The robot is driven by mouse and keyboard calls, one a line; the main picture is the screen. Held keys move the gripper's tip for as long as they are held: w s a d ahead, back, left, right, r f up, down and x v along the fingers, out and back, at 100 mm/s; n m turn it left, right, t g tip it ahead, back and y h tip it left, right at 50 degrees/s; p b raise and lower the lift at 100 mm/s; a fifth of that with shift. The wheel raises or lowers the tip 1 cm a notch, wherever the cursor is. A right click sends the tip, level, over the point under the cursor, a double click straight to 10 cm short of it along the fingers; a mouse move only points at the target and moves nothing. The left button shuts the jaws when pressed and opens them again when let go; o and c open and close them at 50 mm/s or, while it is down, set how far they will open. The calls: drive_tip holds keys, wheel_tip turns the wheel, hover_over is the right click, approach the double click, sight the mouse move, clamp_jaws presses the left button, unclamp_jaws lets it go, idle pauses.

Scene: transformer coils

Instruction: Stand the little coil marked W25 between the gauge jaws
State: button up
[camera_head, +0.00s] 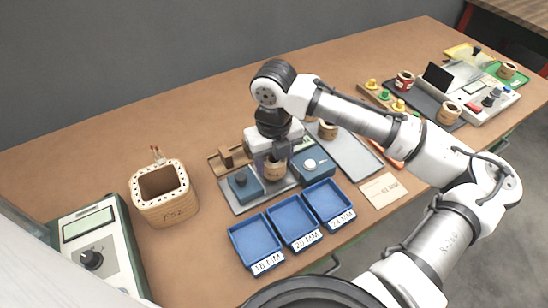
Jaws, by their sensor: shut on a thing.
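My gripper (272,160) points down over the gauge and is shut on a small tan coil (275,172). The coil looks upright; its mark is too small to read. It is between the gauge's two blue jaw blocks, the left one (245,184) with a dark knob and the right one (313,166) with a pale knob. The gauge's grey base plate (252,203) lies beneath. I cannot tell whether the coil touches the plate or either jaw. Another small tan coil (328,131) stands behind, on a grey tray (352,155), partly hidden by my arm.
Three blue bins, left (256,242), middle (292,223) and right (328,203), sit in front of the gauge. A large tan coil (165,210) and a meter (92,232) stand left. A wooden holder (226,158) is behind. More coils and a console (478,95) are far right.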

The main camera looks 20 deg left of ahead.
drive_tip(key=shift+f+b, duration=0.4)
drive_tip(key=shift+f, duration=0.4)
drive_tip(key=o, duration=1.2)
drive_tip(key=shift+c, duration=0.5)
drive_tip(key=shift+w+r+p, duration=0.1)
drive_tip(key=shift+r+p, duration=0.8)
drive_tip(key=shift+r, duration=0.15)
drive_tip(key=shift+o, duration=1.1)
drive_tip(key=shift+r+p, duration=0.6)
drive_tip(key=shift+r, duration=0.1)
wheel_tip(320, 180, up, 5)
drive_tip(key=p, duration=0.4)
drive_tip(key=shift+f, duration=0.2)
drive_tip(key=shift+s+f, duration=0.1)
drive_tip(key=shift+s, duration=0.1)
